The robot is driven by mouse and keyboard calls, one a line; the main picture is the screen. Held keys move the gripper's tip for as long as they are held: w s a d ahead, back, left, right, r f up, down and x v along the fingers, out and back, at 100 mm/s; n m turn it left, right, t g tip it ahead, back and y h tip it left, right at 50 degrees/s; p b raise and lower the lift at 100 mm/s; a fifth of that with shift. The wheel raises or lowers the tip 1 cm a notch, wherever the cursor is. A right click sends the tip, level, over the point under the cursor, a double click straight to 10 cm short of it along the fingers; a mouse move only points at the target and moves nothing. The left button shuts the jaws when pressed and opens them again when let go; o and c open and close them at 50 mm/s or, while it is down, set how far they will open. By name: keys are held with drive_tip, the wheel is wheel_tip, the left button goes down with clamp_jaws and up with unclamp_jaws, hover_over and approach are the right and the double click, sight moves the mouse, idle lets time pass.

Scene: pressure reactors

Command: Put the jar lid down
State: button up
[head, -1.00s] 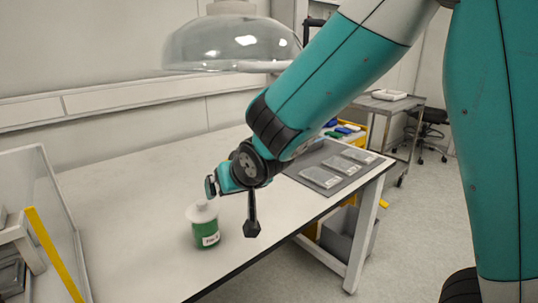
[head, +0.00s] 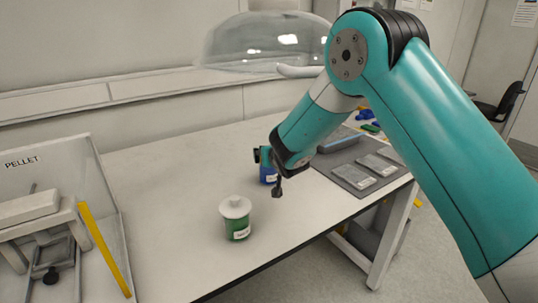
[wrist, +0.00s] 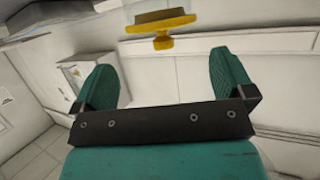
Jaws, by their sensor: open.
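A green jar (head: 240,229) with a pale label stands upright on the white table. A white jar lid (head: 235,207) with a small knob sits on top of it. My gripper (head: 260,156) is behind and to the right of this jar, apart from it. In the wrist view the two green fingers of my gripper (wrist: 164,80) are spread wide with nothing between them. A blue jar (head: 268,174) stands just by my gripper, partly hidden by it; I cannot tell whether they touch.
A clear-walled box marked PELLET (head: 22,161) with a yellow edge strip stands at the left. A grey mat (head: 341,180) with flat trays lies at the right end of the table. A glass dome (head: 262,40) hangs behind.

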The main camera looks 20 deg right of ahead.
drive_tip(key=shift+p+x, duration=0.95)
drive_tip(key=shift+x, duration=1.85)
drive_tip(key=shift+s+a+f, duration=0.1)
drive_tip(key=shift+a, duration=0.1)
drive_tip(key=shift+c, duration=0.5)
drive_tip(key=c, duration=0.8)
drive_tip(key=shift+o, duration=0.2)
